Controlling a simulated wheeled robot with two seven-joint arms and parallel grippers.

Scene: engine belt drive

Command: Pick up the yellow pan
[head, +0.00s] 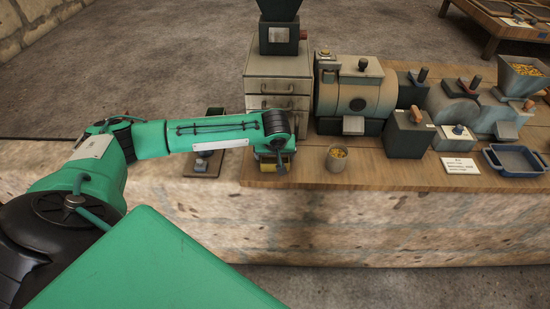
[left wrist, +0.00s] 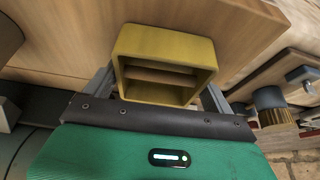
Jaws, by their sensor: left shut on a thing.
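The yellow pan (left wrist: 165,42) is a small open box shape in the left wrist view, its open side facing the camera. My left gripper (left wrist: 158,85) has a finger on each side of it and is shut on it. In the head view my left gripper (head: 272,163) is at the front edge of the wooden bench top, below the drawer cabinet, and only a sliver of yellow shows there. I cannot tell whether the pan touches the wood. My right gripper is not in view.
The drawer cabinet (head: 278,82) stands just behind my left gripper. A cup with yellow bits (head: 336,160) is close on its right. Machines, a dark box (head: 408,136), a white card (head: 460,166) and a blue tray (head: 514,160) are farther right. A dark board (head: 205,165) lies to the left.

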